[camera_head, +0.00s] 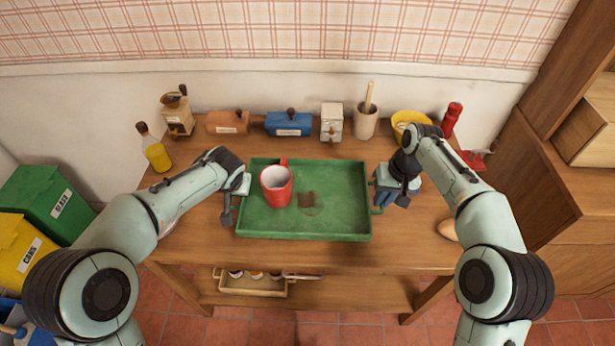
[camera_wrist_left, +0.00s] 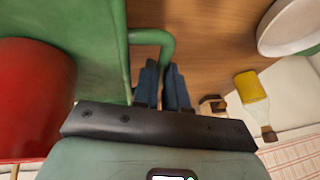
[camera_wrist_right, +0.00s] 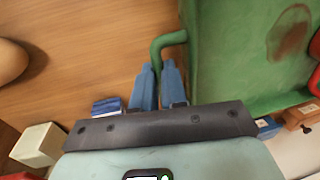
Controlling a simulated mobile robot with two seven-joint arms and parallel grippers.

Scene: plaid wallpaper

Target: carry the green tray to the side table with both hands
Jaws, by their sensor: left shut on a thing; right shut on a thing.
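The green tray (camera_head: 340,228) lies level over the middle of the wooden table; I cannot tell whether it touches the top. A red mug (camera_head: 276,188) stands on its left half, with a brown stain (camera_head: 308,200) to the right. My left gripper (camera_head: 230,208) is shut on the tray's left handle, which shows in the left wrist view (camera_wrist_left: 165,38). My right gripper (camera_head: 380,206) is shut on the right handle, clear in the right wrist view (camera_wrist_right: 160,42). The mug also shows in the left wrist view (camera_wrist_left: 35,100). I cannot identify a separate side table.
Bins stand left, a wooden cabinet (camera_head: 575,210) right.

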